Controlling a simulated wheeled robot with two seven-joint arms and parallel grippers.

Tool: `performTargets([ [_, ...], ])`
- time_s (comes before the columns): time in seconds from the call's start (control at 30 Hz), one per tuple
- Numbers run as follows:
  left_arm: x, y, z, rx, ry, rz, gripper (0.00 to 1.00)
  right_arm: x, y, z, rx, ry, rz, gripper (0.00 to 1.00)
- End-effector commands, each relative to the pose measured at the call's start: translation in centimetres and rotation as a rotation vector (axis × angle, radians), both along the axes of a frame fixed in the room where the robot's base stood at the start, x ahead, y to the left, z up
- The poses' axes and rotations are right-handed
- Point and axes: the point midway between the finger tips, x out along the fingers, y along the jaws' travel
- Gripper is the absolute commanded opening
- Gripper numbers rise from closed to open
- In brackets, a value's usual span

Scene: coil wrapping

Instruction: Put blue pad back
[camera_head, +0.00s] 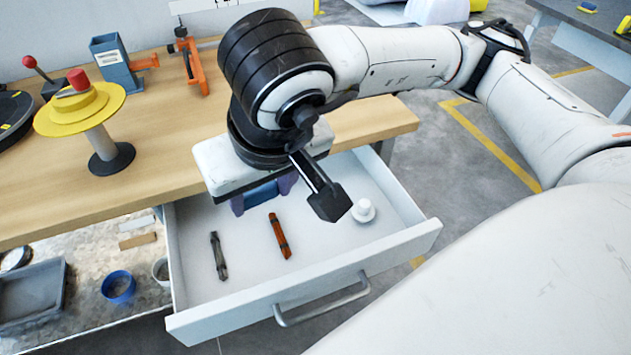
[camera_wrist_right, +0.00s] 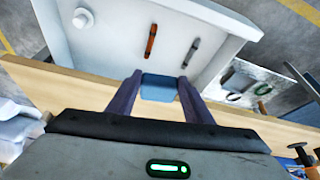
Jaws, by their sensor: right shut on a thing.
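The blue pad (camera_wrist_right: 159,88) is a small blue block between the two purple fingers of my right gripper (camera_wrist_right: 160,82) in the right wrist view. The gripper is shut on it. In the head view the pad (camera_head: 262,194) shows only in part under my right wrist, and the fingers of my right gripper (camera_head: 264,195) are mostly hidden. Gripper and pad are over the back of the open white drawer (camera_head: 352,264); I cannot tell how high above its floor. My left gripper does not show.
In the drawer lie a dark tool (camera_head: 218,256), an orange-brown tool (camera_head: 279,236) and a white round piece (camera_head: 363,211). The wooden tabletop (camera_head: 160,150) behind holds a yellow spool stand (camera_head: 90,112), a blue device (camera_head: 114,66) and an orange clamp (camera_head: 191,64).

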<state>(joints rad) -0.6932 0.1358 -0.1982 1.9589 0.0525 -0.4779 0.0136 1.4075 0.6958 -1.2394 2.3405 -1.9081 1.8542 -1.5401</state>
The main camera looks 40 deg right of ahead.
Motion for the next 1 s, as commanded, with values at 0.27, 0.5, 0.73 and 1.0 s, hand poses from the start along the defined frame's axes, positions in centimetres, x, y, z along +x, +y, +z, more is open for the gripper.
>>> performTargets([
  [0.27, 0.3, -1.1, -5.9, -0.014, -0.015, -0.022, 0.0, -2.1, -10.4, -7.9, -0.005, 0.003, -0.131, 0.28],
  [0.5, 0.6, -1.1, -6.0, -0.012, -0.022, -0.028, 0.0, -2.5, -13.2, -8.7, -0.001, 0.002, -0.16, 0.28],
  [0.73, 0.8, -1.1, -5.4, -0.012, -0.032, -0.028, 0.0, 1.8, -14.3, -11.2, 0.001, 0.004, -0.164, 0.28],
  [1.0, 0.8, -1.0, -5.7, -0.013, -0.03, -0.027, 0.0, 6.8, -15.4, -13.7, 0.001, 0.002, -0.161, 0.28],
])
